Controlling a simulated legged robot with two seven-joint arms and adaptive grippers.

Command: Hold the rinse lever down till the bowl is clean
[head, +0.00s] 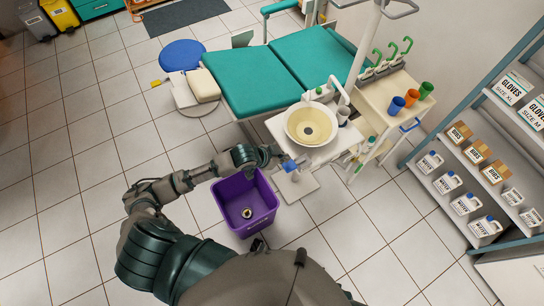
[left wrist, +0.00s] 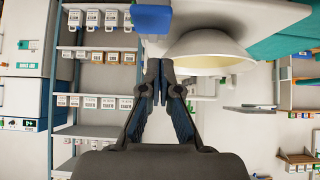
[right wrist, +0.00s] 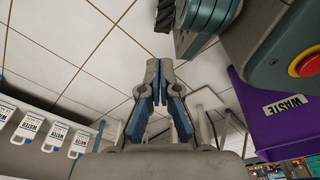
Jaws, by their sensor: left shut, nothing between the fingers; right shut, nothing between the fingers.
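The rinse bowl (head: 312,124) is cream outside and yellowish inside, with a dark centre. It sits on the white dental unit beside the teal chair. A blue paddle (head: 291,166), which looks like the rinse lever, sticks out from the unit's near side below the bowl. My left gripper (head: 277,153) is shut and empty just left of the paddle. In the left wrist view a blue block (left wrist: 151,18), likely the same paddle, shows just beyond the shut fingertips (left wrist: 157,66), apparently apart, beside the bowl (left wrist: 205,48). My right gripper (right wrist: 158,68) is shut and empty, away from the bowl.
A purple waste bin (head: 244,204) stands on the floor beneath my left forearm. The teal chair (head: 252,80) is behind it. A tray cart (head: 390,98) with cups stands right of the bowl. Shelves (head: 480,168) with bottles and boxes line the right side. Tiled floor at left is clear.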

